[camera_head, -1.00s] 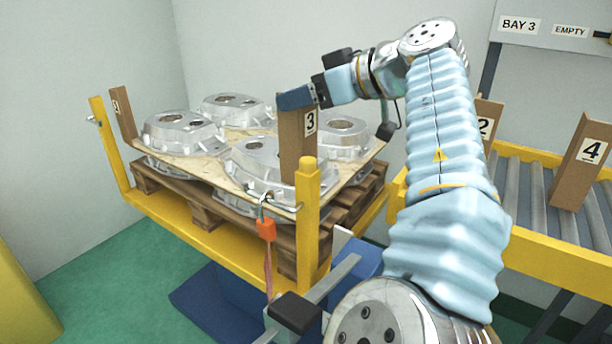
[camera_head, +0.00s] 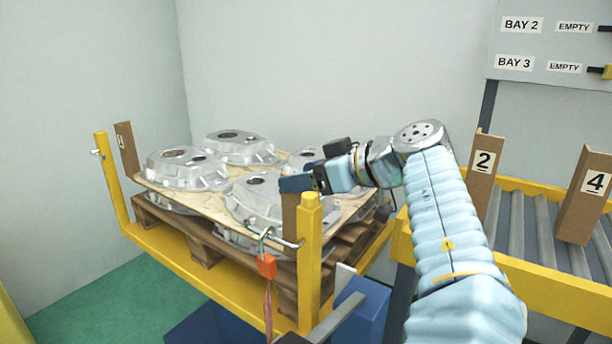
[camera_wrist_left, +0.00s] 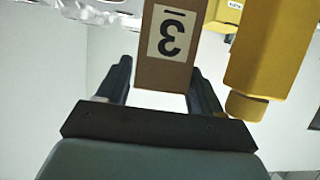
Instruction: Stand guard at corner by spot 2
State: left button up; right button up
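The brown corner guard marked 3 (camera_head: 290,215) is upright at the near corner of the casting pallet, partly hidden behind a yellow post. In the left wrist view, the guard (camera_wrist_left: 167,72) is between the two fingers, close against both. My left gripper (camera_head: 298,183) is shut on its top end. Its foot is hidden, so I cannot tell whether it touches the pallet. Guard 1 (camera_head: 126,150) stands at the far left corner. Guards 2 (camera_head: 481,172) and 4 (camera_head: 583,205) stand at the roller conveyor. No spot label shows. My right gripper is out of view.
Aluminium castings (camera_head: 187,168) sit on a board on the wooden pallet (camera_head: 205,250), inside a yellow frame (camera_head: 180,262). The near yellow post (camera_head: 311,245) is very close to guard 3. The roller conveyor (camera_head: 540,275) is on the right.

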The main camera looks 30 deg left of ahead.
pick_arm(q)
jog(key=w+p+v, duration=0.1)
jog(key=v, duration=1.1)
jog(key=shift+s+r, duration=0.25)
jog(key=shift+s, duration=0.2)
